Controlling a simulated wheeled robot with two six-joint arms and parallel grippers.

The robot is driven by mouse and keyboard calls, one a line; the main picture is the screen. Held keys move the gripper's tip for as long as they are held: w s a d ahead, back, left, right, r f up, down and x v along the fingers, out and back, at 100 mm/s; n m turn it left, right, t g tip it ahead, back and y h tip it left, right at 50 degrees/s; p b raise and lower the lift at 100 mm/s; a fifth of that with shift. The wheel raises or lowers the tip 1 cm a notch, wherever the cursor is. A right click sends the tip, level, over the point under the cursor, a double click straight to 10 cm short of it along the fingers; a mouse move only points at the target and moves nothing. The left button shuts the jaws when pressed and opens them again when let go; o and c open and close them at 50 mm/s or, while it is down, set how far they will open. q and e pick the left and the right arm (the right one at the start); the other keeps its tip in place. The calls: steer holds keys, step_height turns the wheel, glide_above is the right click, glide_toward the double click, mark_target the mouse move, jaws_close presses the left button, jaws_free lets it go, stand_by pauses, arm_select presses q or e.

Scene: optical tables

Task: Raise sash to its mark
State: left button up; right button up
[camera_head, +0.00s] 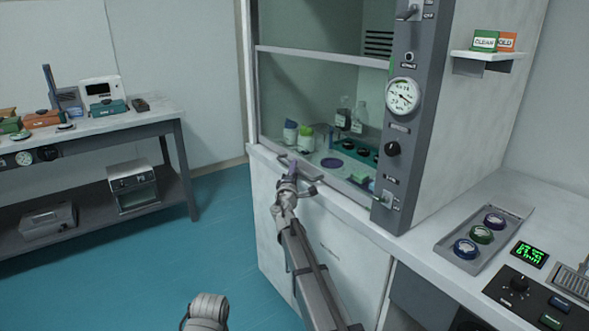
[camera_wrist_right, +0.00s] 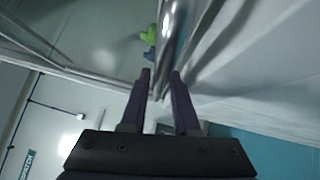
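The sash (camera_head: 300,85) of the fume hood is a clear pane with a grey upper rail; it appears lowered, close to the sill. Its metal handle (camera_head: 313,187) is at the lower front. My right gripper (camera_head: 293,170) is at the left part of this handle. In the right wrist view the handle bar (camera_wrist_right: 172,40) runs between the two purple fingers of my right gripper (camera_wrist_right: 162,75), with a visible gap between the fingertips. Firm contact with the bar is not shown. A thin green strip (camera_head: 391,68) shows on the hood's right post, beside the gauge. My left gripper is not in view.
Bottles (camera_head: 343,113) and green-topped containers (camera_head: 305,132) stand inside the hood. A gauge (camera_head: 403,96) and dark knob (camera_head: 392,149) are on the right post. A tray with round pieces (camera_head: 457,237) lies on the right bench. Blue floor (camera_head: 215,235) is open at left.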

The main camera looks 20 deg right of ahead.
jaws_close()
stand_by(1.5)
